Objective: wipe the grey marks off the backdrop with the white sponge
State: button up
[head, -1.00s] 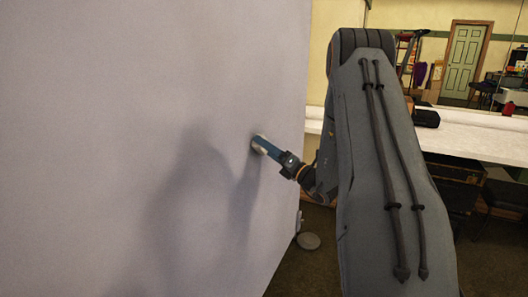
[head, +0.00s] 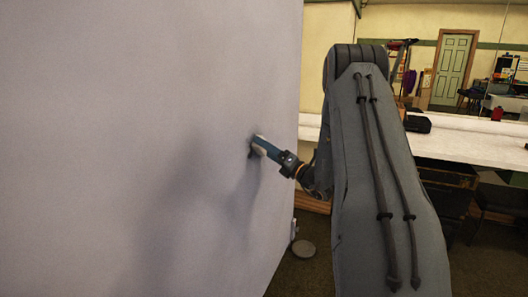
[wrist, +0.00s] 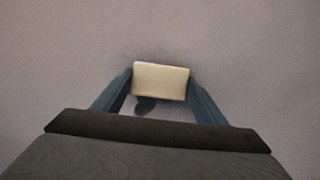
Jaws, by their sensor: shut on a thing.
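The backdrop (head: 110,120) is a large plain pale grey-lilac surface on the left in the head view, and it fills the wrist view (wrist: 50,60). My gripper (wrist: 160,80) is shut on the white sponge (wrist: 160,82), a pale cream block between its two blue fingers. In the head view my gripper (head: 263,146) is at the backdrop near its right edge. Whether the sponge touches the surface I cannot tell. A faint grey smudge shows just above the sponge in the wrist view. A darker patch below it looks like shadow.
A long white table (head: 460,140) stands behind my arm on the right, with a black case (head: 417,123) on it. A green door (head: 452,70) is far back.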

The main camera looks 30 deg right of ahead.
aim_at(257, 148)
jog(key=shift+a, duration=0.1)
jog(key=shift+s+a+p, duration=0.45)
jog(key=shift+s+a, duration=0.15)
jog(key=shift+a, duration=0.25)
jog(key=shift+s+a+p, duration=0.4)
jog(key=shift+s+a, duration=0.15)
jog(key=shift+a, duration=0.25)
jog(key=shift+s+a+p, duration=0.65)
jog(key=shift+s+a, duration=0.45)
jog(key=shift+a, duration=0.15)
jog(key=shift+d+r, duration=0.1)
jog(key=shift+r, duration=0.3)
jog(key=shift+w+d+f+b, duration=0.1)
jog(key=shift+w+d+b, duration=0.1)
jog(key=shift+w+d, duration=0.35)
jog(key=shift+w+d+b, duration=0.15)
jog(key=shift+w+d, duration=0.15)
jog(key=shift+d, duration=0.45)
jog(key=w+d+b, duration=0.1)
jog(key=w+d, duration=0.2)
jog(key=shift+s, duration=0.1)
